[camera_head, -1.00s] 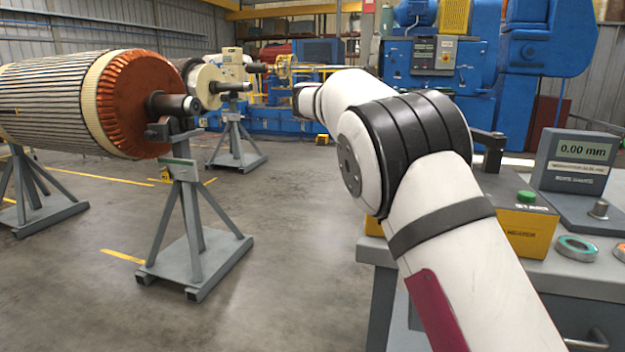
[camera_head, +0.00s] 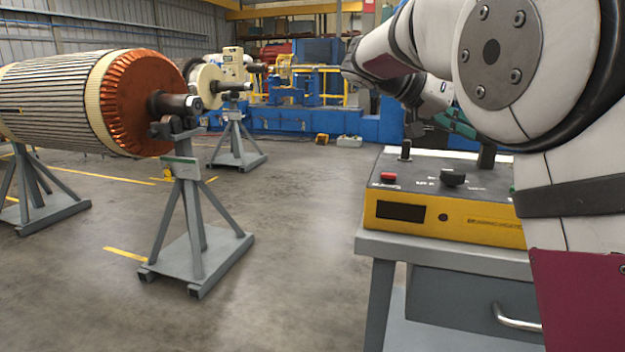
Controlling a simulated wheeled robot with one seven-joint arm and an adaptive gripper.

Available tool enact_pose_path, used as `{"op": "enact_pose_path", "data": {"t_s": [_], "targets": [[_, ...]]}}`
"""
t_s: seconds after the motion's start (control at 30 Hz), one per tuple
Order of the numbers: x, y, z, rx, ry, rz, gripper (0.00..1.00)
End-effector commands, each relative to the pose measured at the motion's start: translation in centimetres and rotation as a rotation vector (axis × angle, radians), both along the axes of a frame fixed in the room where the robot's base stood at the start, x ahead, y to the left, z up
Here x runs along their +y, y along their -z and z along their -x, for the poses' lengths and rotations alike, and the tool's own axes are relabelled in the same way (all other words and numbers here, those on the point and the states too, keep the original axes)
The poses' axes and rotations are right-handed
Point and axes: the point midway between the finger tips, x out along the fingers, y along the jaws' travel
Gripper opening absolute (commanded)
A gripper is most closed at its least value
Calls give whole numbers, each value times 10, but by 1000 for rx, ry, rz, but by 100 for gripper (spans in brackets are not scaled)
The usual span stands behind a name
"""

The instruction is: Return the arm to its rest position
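My arm (camera_head: 497,50) fills the upper right of the head view, with a large white and black joint close to the camera. It is folded, with its far part reaching left and then down over the bench. My gripper (camera_head: 418,130) seems to be the small dark shape below the wrist, above the back of the yellow tester. It is small and partly hidden by my arm, so its fingers cannot be made out. I see nothing clearly held in it.
A yellow tester (camera_head: 440,228) with knobs stands on the grey bench (camera_head: 385,246), under my arm. A copper-ended rotor (camera_head: 135,105) rests on grey stands (camera_head: 190,220) at left. Blue machinery (camera_head: 345,122) stands behind. The floor between stands and bench is clear.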

Motion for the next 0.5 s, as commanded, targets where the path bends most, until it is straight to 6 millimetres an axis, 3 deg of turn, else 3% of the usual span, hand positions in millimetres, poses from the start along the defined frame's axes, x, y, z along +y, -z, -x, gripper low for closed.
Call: {"op": "enact_pose_path", "data": {"t_s": [0.1,0.23,0.5], "targets": [[-13,12,52,133,-49,-146,38],[-14,32,110,277,-137,-310,38],[11,84,235,498,-384,-611,38]]}}
